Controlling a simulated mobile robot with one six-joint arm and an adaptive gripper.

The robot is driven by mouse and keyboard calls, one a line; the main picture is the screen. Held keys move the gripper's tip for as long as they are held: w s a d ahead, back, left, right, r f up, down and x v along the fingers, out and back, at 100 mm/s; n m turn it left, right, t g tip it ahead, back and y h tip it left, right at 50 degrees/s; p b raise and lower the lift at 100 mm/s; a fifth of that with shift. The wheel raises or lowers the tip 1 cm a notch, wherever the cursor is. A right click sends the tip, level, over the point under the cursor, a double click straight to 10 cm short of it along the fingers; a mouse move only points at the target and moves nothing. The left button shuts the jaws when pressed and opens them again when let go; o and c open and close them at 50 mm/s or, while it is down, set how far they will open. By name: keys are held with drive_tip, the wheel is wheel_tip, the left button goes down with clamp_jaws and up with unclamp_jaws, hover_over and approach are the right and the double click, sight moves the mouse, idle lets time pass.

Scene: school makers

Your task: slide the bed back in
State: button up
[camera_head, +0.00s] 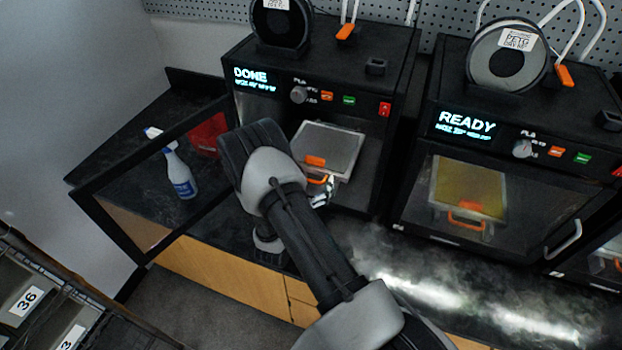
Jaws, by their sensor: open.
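The printer with the "DONE" display (251,77) stands left of centre with its glass door (120,190) swung open to the left. Its bed (338,147), a grey plate with an orange print (315,160) and an orange front handle (320,179), shows inside the opening and reaches toward the front. How far it sticks out is hard to tell. My gripper (323,192) is just in front of the bed by the handle, mostly hidden behind my arm. It is open; I cannot tell whether it touches the handle.
A second printer showing "READY" (467,123) stands to the right with its door shut. A spray bottle (178,170) and a red item (207,134) show behind the open glass door. Black counter (470,285) lies in front. Numbered drawers (28,300) are at lower left.

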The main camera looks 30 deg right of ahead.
drive_tip(key=shift+w+a, duration=0.1)
drive_tip(key=shift+w, duration=0.05)
drive_tip(key=shift+s+a, duration=0.25)
drive_tip(key=shift+a, duration=0.2)
drive_tip(key=v, duration=0.9)
drive_tip(key=shift+s+a, duration=0.25)
drive_tip(key=shift+s, duration=0.05)
drive_tip(key=shift+s+a, duration=0.45)
drive_tip(key=shift+s, duration=0.05)
drive_tip(key=shift+a, duration=0.1)
